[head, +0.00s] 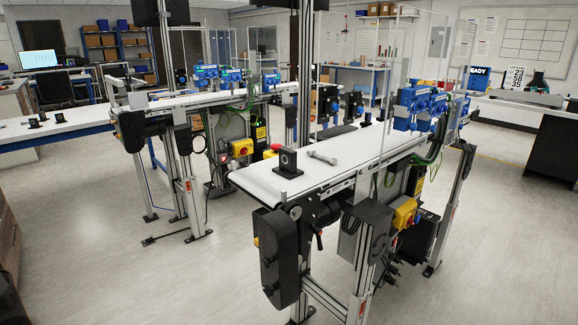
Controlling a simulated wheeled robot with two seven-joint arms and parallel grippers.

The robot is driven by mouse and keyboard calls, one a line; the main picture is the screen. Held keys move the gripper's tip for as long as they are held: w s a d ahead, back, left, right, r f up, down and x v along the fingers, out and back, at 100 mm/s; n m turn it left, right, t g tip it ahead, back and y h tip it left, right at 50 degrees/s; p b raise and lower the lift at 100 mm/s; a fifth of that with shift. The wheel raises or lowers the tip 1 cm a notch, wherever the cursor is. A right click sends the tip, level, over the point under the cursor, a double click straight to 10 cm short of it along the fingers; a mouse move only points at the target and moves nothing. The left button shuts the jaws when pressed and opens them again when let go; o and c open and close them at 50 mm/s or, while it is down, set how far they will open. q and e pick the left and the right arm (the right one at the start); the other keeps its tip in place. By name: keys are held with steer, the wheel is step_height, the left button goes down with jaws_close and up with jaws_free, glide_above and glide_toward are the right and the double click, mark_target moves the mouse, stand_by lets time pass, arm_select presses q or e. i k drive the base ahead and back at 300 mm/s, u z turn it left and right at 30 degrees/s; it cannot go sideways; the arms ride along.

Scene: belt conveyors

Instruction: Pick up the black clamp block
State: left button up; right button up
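A black clamp block (287,161) with a round hole in its face stands upright near the front end of the white conveyor belt (300,180). A grey metal part (322,157), shaped like a short rod with thicker ends, lies on the belt just right of and behind the block, apart from it. Neither of my grippers shows in the head view, so their state cannot be seen.
Similar small black blocks (34,122) stand on the white surface at left. A second conveyor (200,100) runs behind. Clear panels and blue sensor units (418,105) line the near conveyor. A black motor housing (277,258) hangs at its front end. The left floor is open.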

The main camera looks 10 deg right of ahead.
mark_target(287, 169)
steer(key=z, duration=0.5)
steer(key=i, duration=1.45)
steer(key=u, duration=0.3)
